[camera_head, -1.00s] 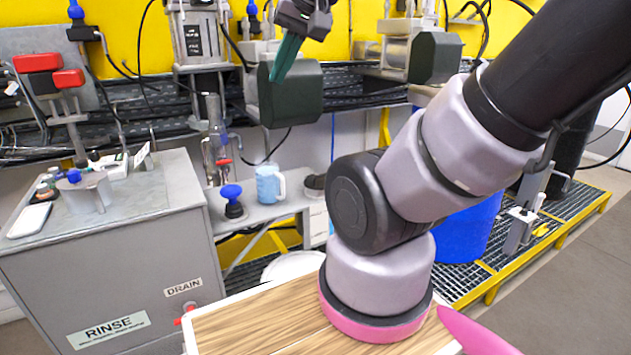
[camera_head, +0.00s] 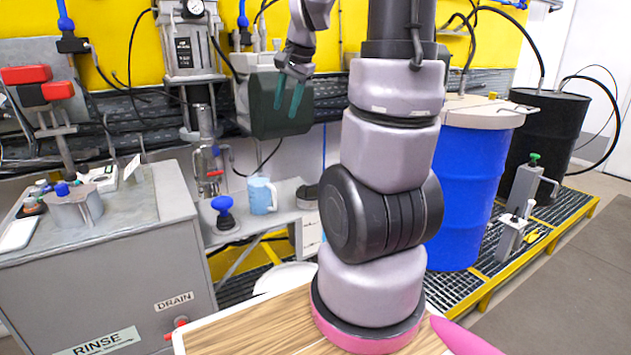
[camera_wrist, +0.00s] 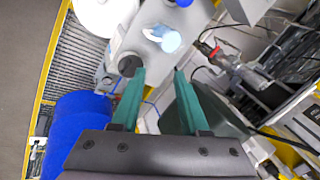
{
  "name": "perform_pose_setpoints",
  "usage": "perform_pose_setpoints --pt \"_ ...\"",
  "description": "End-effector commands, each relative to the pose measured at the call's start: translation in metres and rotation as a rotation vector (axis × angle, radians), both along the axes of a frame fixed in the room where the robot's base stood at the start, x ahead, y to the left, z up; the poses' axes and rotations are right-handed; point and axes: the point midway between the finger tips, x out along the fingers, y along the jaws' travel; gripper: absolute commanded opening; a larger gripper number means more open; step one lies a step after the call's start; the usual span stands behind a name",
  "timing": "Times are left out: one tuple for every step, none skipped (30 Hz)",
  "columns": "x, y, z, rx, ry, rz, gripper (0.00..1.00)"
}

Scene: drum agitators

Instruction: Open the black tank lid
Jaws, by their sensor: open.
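A black tank (camera_head: 548,130), a dark drum, stands at the right in the head view on the yellow-edged grating. Its flat lid (camera_head: 550,98) is on top, with hoses running over it. My gripper (camera_head: 288,100) is at upper centre, well to the left of the black tank, with its green fingers pointing down in front of a dark green motor housing. In the wrist view my gripper (camera_wrist: 158,75) shows its two green fingers apart with nothing between them. The black tank is not clearly seen in the wrist view.
A blue drum (camera_head: 462,190) with a beige lid stands left of the black tank, partly behind my arm. A grey rinse cabinet (camera_head: 100,260) is at the left. A bench holds a light blue jug (camera_head: 261,196). Grey floor (camera_head: 590,290) is free at the right.

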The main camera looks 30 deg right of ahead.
Motion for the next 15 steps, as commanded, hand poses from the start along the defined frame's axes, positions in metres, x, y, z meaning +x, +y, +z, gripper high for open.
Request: perform_pose_setpoints --pt "0.015 -0.017 -0.02 0.015 0.037 -0.062 0.45" --pt "0.022 -0.026 -0.03 0.024 0.053 -0.1 0.45" --pt "0.032 -0.039 -0.045 0.032 0.076 -0.149 0.45" --pt "0.038 -0.049 -0.057 0.038 0.092 -0.187 0.45" --pt "0.044 -0.059 -0.068 0.046 0.108 -0.226 0.45" --pt "0.051 -0.072 -0.084 0.053 0.13 -0.273 0.45" --pt "0.056 -0.081 -0.095 0.056 0.143 -0.305 0.45" --pt "0.059 -0.09 -0.107 0.06 0.157 -0.339 0.45" --pt "0.063 -0.101 -0.121 0.064 0.173 -0.379 0.45" --pt "0.066 -0.108 -0.131 0.066 0.185 -0.404 0.45" --pt "0.068 -0.115 -0.14 0.068 0.194 -0.429 0.45" --pt "0.07 -0.123 -0.15 0.07 0.206 -0.457 0.45" --pt "0.071 -0.128 -0.157 0.071 0.213 -0.476 0.45" --pt "0.071 -0.132 -0.163 0.071 0.219 -0.491 0.45" --pt "0.072 -0.137 -0.169 0.071 0.223 -0.506 0.45"
